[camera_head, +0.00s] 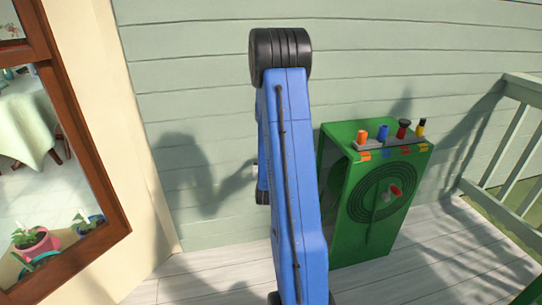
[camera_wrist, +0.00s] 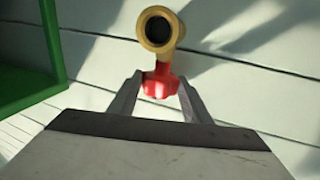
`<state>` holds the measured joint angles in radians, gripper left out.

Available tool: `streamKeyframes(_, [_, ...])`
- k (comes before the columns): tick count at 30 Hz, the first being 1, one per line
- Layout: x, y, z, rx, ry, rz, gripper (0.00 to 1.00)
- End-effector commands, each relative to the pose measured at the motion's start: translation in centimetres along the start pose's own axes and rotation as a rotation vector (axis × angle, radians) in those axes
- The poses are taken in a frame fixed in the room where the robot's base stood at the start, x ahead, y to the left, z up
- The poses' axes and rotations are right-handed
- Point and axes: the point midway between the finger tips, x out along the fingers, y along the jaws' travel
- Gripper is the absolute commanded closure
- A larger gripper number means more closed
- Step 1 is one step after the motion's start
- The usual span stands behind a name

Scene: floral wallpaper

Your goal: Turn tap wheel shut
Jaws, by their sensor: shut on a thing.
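The red tap wheel (camera_wrist: 161,83) shows in the wrist view, just below the brass tap (camera_wrist: 159,31) with its round dark mouth facing the camera. My gripper (camera_wrist: 160,88) has its two grey fingers on either side of the wheel and is shut on it. The tap is in front of the pale board wall. In the head view my blue arm stands in the middle and hides the tap, the wheel and most of the gripper.
A green hose box (camera_head: 370,200) with nozzles on top stands right of my arm; its edge shows at left in the wrist view (camera_wrist: 57,45). A brown-framed window (camera_head: 105,185) is at left, a pale railing (camera_head: 515,150) at right. Bare deck (camera_head: 450,255) lies in front.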

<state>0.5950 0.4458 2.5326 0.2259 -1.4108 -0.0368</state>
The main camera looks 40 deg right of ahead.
Motion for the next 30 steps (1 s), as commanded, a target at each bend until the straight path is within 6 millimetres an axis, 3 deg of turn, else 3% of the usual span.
streamKeyframes(13, [0.04, 0.01, -0.04, 0.0, 0.001, 0.01, 0.78])
streamKeyframes(14, [0.04, 0.01, -0.04, 0.0, 0.001, 0.01, 0.53])
streamKeyframes(16, [0.05, 0.01, -0.04, 0.0, 0.001, 0.009, 0.38])
streamKeyframes(30, [0.4, -0.21, -0.05, 0.001, 0.001, 0.008, 0.38])
